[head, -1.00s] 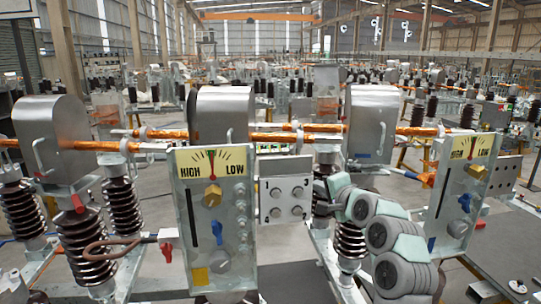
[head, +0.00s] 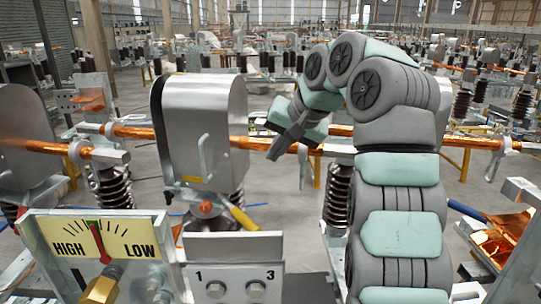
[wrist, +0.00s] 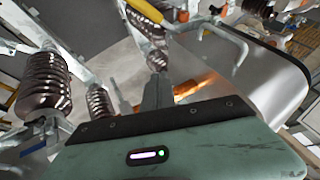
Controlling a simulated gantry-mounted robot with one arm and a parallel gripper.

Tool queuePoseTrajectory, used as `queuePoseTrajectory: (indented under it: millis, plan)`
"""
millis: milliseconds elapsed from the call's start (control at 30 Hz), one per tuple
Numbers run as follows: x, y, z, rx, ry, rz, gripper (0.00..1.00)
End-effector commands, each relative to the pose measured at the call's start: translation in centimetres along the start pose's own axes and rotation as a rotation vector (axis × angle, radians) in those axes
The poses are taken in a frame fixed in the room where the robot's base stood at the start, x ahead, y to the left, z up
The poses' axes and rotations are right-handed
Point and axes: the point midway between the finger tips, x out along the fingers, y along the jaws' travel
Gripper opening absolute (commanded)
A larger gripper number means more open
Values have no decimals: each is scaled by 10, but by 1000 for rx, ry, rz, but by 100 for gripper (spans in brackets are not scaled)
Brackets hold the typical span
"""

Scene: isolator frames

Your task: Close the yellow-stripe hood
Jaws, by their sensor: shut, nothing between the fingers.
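The yellow-stripe hood (head: 218,125) is a rounded silver metal cover in the middle of the head view. A small yellow mark (head: 191,179) shows at its lower edge, and a pale bar handle (head: 204,158) stands on its front face. My gripper (head: 277,151) is shut and empty, just right of the hood and pointing down-left near the copper bar. I see a gap between it and the handle in the picture. In the wrist view, the hood (wrist: 265,85) fills the right side with its handle (wrist: 235,42); my gripper (wrist: 157,88) points up beside it.
A copper bar (head: 265,143) runs right of the hood, close to my gripper. A yellow lever (head: 243,219) sticks out below it. A HIGH/LOW gauge panel (head: 95,250) and a numbered box (head: 236,272) stand in front. Another hood (head: 30,170) is at the left edge.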

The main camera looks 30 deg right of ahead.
Motion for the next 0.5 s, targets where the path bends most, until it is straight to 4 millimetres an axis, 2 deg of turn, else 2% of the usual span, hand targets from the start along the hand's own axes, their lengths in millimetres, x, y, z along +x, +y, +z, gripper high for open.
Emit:
queuePoseTrajectory:
  millis: [267, 500]
  plan:
    - [20, -3, 0, -4, -7, 0, 0]
    - [65, -1, 1, -1, -10, 3, 0]
